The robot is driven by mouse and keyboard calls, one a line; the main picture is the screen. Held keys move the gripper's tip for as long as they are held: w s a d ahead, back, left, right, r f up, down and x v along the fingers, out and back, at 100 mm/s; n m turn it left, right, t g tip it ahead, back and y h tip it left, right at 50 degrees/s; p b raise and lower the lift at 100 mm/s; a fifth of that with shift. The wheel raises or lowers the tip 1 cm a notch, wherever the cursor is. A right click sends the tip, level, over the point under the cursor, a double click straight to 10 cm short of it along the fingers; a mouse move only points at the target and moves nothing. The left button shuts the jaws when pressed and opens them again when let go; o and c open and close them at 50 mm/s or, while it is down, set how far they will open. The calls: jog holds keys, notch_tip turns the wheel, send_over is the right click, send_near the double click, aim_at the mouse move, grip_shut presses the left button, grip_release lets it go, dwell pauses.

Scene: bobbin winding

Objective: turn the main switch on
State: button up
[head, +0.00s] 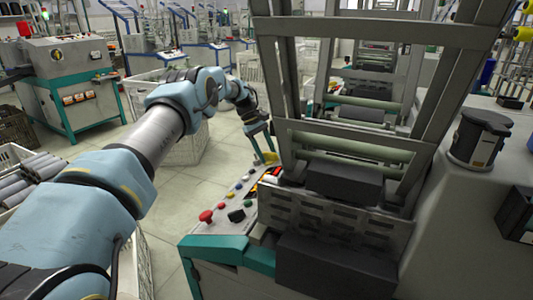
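The control panel (222,226) of the near machine slopes along its left side. A row of small buttons in several colours runs along it. A red mushroom button (206,216) is at its near end, with a black switch or knob (236,215) to its right. A yellow part (269,158) is at the far end, with red and orange parts just nearer. Which of these is the main switch, and its position, I cannot tell. My gripper (262,146) points down at the panel's far end, close to the yellow part. Contact and finger opening are too small to tell.
The machine's grey frame (278,90) rises just right of my gripper. A white crate (178,143) stands on the floor behind my arm. A crate of grey tubes (28,180) is at the left. Another machine (75,80) stands at the back left. Tiled floor between is clear.

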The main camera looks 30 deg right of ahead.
jog(key=v, duration=1)
jog(key=shift+r, duration=0.3)
jog(key=shift+w+a, duration=0.1)
jog(key=shift+a, duration=0.05)
jog(key=s+a+r+t+p, duration=0.15)
jog(key=a+r, duration=0.25)
jog(key=a, duration=0.4)
jog(key=a+r+m+t+y+p, duration=0.1)
jog(key=a+r+p, duration=0.25)
jog(key=a, duration=0.45)
jog(key=s+a+r+t+p, duration=0.1)
jog(key=a+r+p, duration=0.1)
jog(key=a+r, duration=0.45)
jog(key=s+a+m+t+y+p, duration=0.1)
jog(key=s+a+p, duration=0.4)
jog(key=s+a, duration=1.6)
jog(key=s+t, duration=0.1)
jog(key=s, duration=0.2)
jog(key=shift+r+m+y, duration=0.3)
jog(key=shift+m+y, duration=0.1)
